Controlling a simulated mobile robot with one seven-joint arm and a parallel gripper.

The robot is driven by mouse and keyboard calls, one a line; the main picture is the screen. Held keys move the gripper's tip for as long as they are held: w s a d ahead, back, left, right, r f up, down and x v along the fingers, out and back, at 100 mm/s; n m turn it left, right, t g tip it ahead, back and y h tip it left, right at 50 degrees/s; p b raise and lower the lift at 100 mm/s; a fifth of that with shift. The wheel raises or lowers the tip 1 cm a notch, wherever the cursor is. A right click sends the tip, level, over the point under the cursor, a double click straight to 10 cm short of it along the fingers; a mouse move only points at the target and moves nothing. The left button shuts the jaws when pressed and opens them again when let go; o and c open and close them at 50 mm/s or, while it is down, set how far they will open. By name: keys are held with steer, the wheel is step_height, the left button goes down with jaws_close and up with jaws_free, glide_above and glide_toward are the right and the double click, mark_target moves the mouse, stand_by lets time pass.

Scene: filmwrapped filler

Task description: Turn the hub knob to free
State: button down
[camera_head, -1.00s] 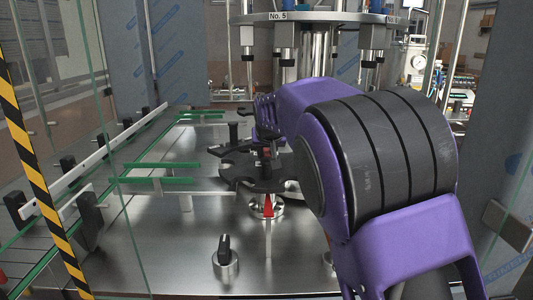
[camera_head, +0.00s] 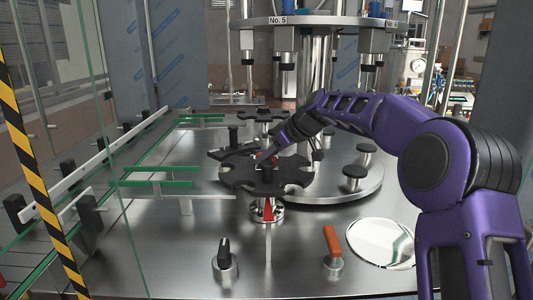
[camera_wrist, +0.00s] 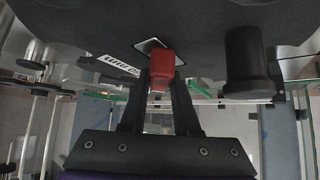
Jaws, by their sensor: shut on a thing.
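The red hub knob (camera_wrist: 161,70) is between the fingertips of my gripper (camera_wrist: 160,82) in the wrist view, with my fingers shut on it. It stands at a dark plate with a small pale square around its base. In the head view, my gripper (camera_head: 268,158) reaches from the right to the middle of the black star wheel (camera_head: 290,176), where a little red shows beside the fingers. The knob's pointing direction is mostly hidden there.
A white label (camera_wrist: 118,66) and a black post (camera_wrist: 250,65) flank the knob. A red pointer (camera_head: 268,210) shows below the star wheel. A black-handled knob (camera_head: 224,252) and an orange lever (camera_head: 332,242) stand at the front. Guide rails (camera_head: 150,184) run left; a striped post (camera_head: 40,200) is nearer.

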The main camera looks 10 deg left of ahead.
steer(key=n+g+p, duration=0.2)
steer(key=shift+w+r+n+y, duration=0.1)
steer(key=shift+r+n+y, duration=0.2)
steer(key=shift+n, duration=0.1)
steer(key=shift+f+n+g+p, duration=0.25)
steer(key=shift+n+g+p, duration=0.15)
steer(key=shift+n+g, duration=0.75)
steer(key=shift+f+n+g, duration=0.1)
steer(key=shift+n+g, duration=0.15)
steer(key=shift+n, duration=0.4)
steer(key=c, duration=0.6)
jaws_free()
steer(key=shift+c, duration=0.2)
